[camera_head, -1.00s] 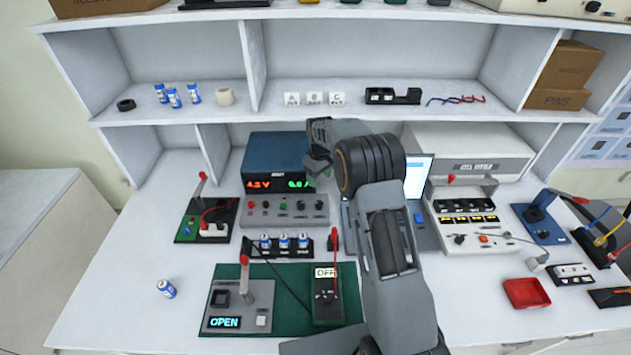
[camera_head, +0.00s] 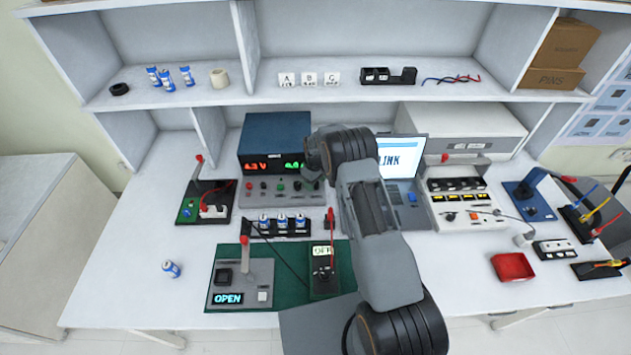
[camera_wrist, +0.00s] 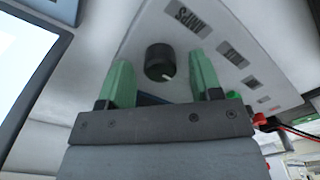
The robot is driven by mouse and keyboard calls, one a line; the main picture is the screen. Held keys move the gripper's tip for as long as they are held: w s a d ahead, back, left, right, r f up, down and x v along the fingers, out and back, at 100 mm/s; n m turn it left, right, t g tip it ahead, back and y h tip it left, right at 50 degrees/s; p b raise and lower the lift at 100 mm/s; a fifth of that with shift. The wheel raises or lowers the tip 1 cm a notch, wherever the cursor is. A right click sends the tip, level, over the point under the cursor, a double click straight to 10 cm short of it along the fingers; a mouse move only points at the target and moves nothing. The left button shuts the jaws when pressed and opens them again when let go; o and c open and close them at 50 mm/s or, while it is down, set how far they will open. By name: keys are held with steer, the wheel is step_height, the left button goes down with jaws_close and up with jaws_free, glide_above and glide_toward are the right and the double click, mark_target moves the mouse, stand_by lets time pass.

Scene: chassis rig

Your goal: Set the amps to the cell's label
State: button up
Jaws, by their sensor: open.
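My gripper (camera_wrist: 160,80) is open, its two green fingers on either side of a dark round AMPS knob (camera_wrist: 159,62) with a pale pointer mark. I see no clear contact with the knob. The knob sits on a grey panel, its label upside down. In the head view my arm hides that part of the power supply (camera_head: 262,138), whose red reading looks like 4.3 V and whose green amps reading is partly covered. Blue-and-white cells stand in a black holder (camera_head: 284,234). One cell (camera_head: 171,268) lies loose on the desk. The cells' labels are too small to read.
A laptop (camera_head: 404,152) is right of the supply, close to my arm. A green mat (camera_head: 287,290) carries a fixture reading OPEN and a red-levered switch box (camera_head: 324,275). More cells (camera_head: 166,80) stand on the shelf. A red tray (camera_head: 512,267) is at the right.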

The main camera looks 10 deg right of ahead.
steer(key=shift+f, duration=0.15)
steer(key=c, duration=0.9)
steer(key=shift+f+m+b, duration=0.1)
steer(key=shift+m+b, duration=0.2)
steer(key=shift+b, duration=0.25)
steer(key=m+b, duration=0.2)
steer(key=shift+f+b, duration=0.15)
steer(key=shift+b, duration=0.15)
steer(key=shift+r+m+b, duration=0.15)
steer(key=shift+m+b, duration=0.8)
steer(key=shift+m, duration=0.25)
steer(key=shift+r+m+b, duration=0.1)
steer(key=shift+m+b, duration=0.85)
steer(key=shift+m, duration=0.25)
